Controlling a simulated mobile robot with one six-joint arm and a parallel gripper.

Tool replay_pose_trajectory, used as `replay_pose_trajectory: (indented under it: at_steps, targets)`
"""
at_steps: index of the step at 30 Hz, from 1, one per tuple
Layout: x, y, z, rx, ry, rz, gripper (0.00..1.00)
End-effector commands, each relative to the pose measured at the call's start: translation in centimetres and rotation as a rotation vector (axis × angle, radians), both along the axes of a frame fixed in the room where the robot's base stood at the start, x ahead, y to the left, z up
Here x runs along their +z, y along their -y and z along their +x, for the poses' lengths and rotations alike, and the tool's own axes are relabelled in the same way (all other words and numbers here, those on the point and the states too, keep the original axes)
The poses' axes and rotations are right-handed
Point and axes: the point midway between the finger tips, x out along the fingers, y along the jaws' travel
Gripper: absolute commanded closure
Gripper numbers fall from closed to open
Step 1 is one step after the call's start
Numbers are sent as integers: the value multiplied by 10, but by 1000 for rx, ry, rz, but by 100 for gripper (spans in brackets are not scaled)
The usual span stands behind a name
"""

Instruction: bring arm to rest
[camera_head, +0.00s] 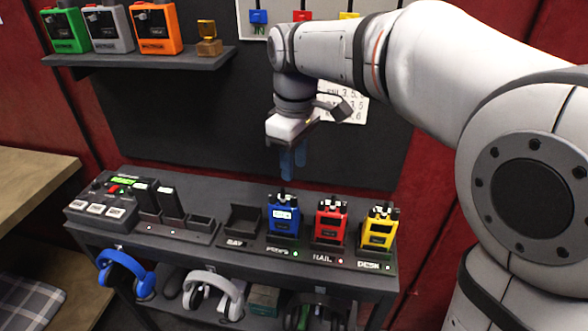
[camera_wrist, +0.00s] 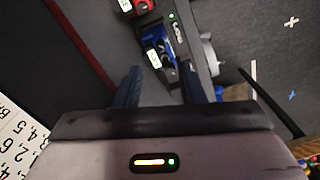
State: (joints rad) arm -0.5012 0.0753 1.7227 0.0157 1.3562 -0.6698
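My arm reaches in from the right, with my gripper (camera_head: 293,172) hanging down above the shelf of radios. In the wrist view my gripper (camera_wrist: 161,72) has its two dark fingers apart with nothing between them. Below it stands a blue radio (camera_head: 283,216) in its dock; it also shows in the wrist view (camera_wrist: 157,50), beyond the fingers. The fingers are clear of it. A red radio (camera_head: 330,222) and a yellow radio (camera_head: 379,229) stand in docks to its right. The dock left of the blue radio, labelled BAY (camera_head: 242,222), is empty.
A console (camera_head: 104,203) and a charger with dark packs (camera_head: 170,203) stand at the shelf's left. Headsets (camera_head: 213,294) hang below. An upper shelf (camera_head: 140,58) holds green, grey and orange units. A paper sheet (camera_head: 345,106) is on the wall behind my gripper.

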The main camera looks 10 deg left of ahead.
Motion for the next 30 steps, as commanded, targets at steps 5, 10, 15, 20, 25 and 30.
replay_pose_trajectory:
  at_steps: [5, 10, 15, 20, 25, 30]
  targets:
    - [0, 0, 0, 0, 0, 0, 64]
    - [-1, 12, -3, -46, 9, 3, 64]
    - [-15, 77, -24, -322, 58, 25, 64]
    - [-44, 149, -67, -691, 126, 58, 64]
    - [-78, 194, -112, -998, 184, 91, 64]
    - [-96, 211, -134, -1145, 211, 109, 64]
